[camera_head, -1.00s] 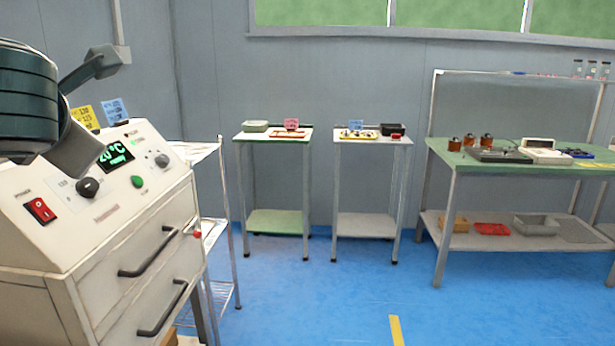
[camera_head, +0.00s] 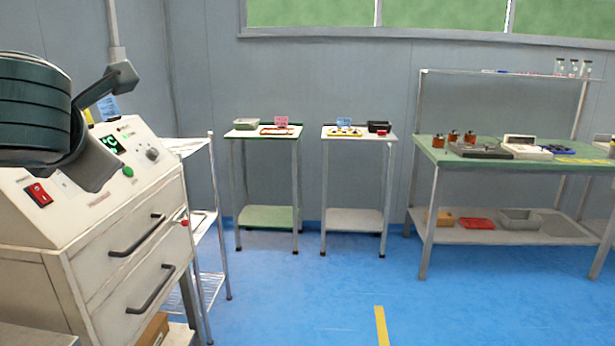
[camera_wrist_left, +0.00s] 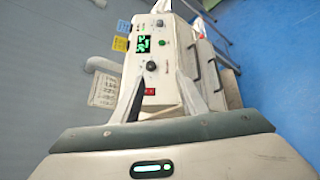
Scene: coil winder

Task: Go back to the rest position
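My left gripper (camera_head: 108,130) shows at the left of the head view, with its dark green, ribbed wrist at the picture's edge. It is in front of and above the cream control cabinet (camera_head: 120,255). In the left wrist view, the two grey fingers of the left gripper (camera_wrist_left: 162,80) stand apart, with the cabinet's panel visible between them. Nothing is held. The panel has a lit green display (camera_head: 110,145), a red switch (camera_head: 38,194) and dark knobs; the wrist partly covers it. My right gripper is in neither view.
A wire rack (camera_head: 205,225) stands right of the cabinet. Two small tables, one green-topped (camera_head: 240,133) and one white-topped (camera_head: 345,139), stand by the wall. A green workbench (camera_head: 440,160) holds several items at the right. The blue floor (camera_head: 300,300) in front is clear, with a yellow stripe (camera_head: 381,325).

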